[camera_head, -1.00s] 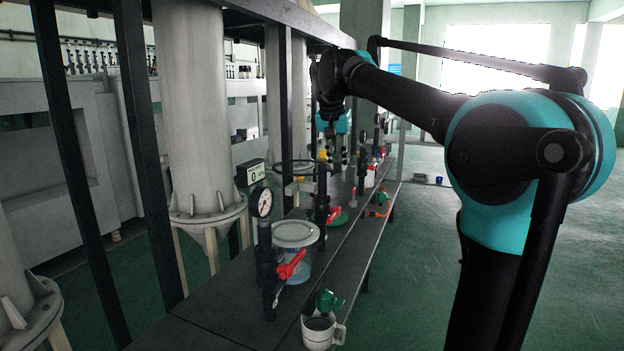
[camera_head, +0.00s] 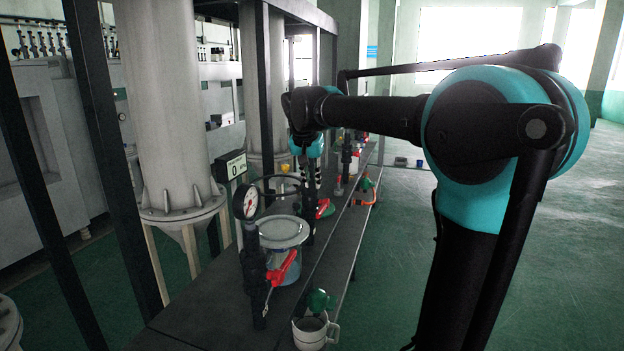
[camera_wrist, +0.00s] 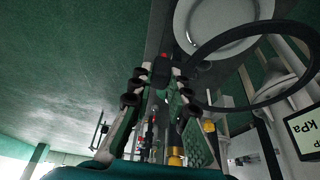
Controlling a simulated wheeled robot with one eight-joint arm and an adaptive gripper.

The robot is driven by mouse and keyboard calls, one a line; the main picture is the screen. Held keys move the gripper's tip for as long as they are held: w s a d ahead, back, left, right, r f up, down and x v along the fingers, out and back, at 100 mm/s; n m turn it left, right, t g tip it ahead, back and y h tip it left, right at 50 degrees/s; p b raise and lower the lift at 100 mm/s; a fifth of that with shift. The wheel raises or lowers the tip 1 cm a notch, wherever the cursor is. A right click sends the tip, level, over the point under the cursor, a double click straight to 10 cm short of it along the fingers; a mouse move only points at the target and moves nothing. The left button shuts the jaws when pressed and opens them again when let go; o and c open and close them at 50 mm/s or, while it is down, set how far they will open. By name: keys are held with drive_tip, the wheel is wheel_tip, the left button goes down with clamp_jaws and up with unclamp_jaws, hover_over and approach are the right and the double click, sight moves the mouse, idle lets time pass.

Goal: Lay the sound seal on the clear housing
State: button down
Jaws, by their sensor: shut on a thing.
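A wide black ring, the seal (camera_head: 280,177), is held out level to the left of my gripper (camera_head: 312,185). It also shows large in the wrist view (camera_wrist: 262,101), its near edge at the fingers of my gripper (camera_wrist: 163,86). My gripper is shut on the ring's edge. The clear housing (camera_head: 290,270) is a bluish see-through tub with a pale round rim, standing on the dark bench. The ring is above and beyond it in the head view, apart from it. In the wrist view the housing's pale round top (camera_wrist: 235,18) lies partly behind the ring.
A pressure gauge (camera_head: 246,201) on a black post with a red-handled valve (camera_head: 283,268) stands left of the housing. A kPa display (camera_head: 236,166) is behind. A white mug (camera_head: 311,333) stands at front. Valves line the bench; the right floor is open.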

wheel_tip(320, 180, down, 14)
drive_tip(key=shift+f, duration=0.25)
idle(0.8)
drive_tip(key=shift+f, duration=0.6)
idle(0.7)
drive_tip(key=c, duration=1.4)
unclamp_jaws()
drive_tip(key=shift+o, duration=0.2)
drive_tip(key=v, duration=1.2)
drive_tip(key=shift+d+f, duration=0.1)
